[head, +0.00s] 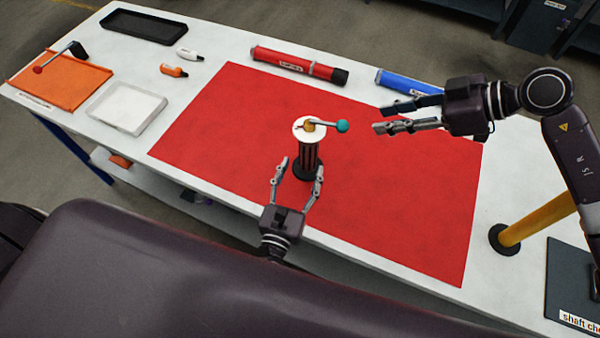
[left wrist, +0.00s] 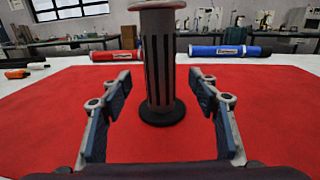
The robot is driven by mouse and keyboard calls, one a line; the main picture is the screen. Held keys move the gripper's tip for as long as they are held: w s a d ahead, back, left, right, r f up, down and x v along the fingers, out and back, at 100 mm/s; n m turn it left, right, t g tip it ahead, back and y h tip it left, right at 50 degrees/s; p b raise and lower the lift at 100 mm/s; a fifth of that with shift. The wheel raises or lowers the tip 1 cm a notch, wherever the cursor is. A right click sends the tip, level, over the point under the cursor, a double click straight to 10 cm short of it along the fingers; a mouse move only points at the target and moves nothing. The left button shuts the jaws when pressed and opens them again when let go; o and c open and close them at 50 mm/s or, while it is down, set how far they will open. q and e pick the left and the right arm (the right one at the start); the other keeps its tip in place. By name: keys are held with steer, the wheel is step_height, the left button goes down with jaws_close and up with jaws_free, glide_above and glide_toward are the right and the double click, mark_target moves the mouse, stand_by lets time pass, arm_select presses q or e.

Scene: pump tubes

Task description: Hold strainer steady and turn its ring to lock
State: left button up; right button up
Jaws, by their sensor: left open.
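The strainer (head: 311,156) stands upright on the red mat (head: 400,220). It has a dark slotted body, a dark round foot and a pale disc-shaped top (head: 301,133). A small brass-coloured hub and a lever with a teal knob (head: 342,126) sit on that top, the knob pointing right. My left gripper (head: 304,168) is open at the near side of the strainer, a finger to each side. In the left wrist view the strainer (left wrist: 157,75) shows between the fingers with gaps on both sides. My right gripper (head: 383,117) is open and empty, right of the teal knob.
A red tube (head: 298,64) and a blue tube (head: 405,84) lie behind the mat. An orange tray (head: 65,85), a white tray (head: 125,120) and a black tray (head: 143,20) are at the left. A yellow post (head: 530,222) stands at the right. The mat around the strainer is clear.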

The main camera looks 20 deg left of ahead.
mark_target(306, 158)
arm_select(q)
steer(key=w, duration=0.7)
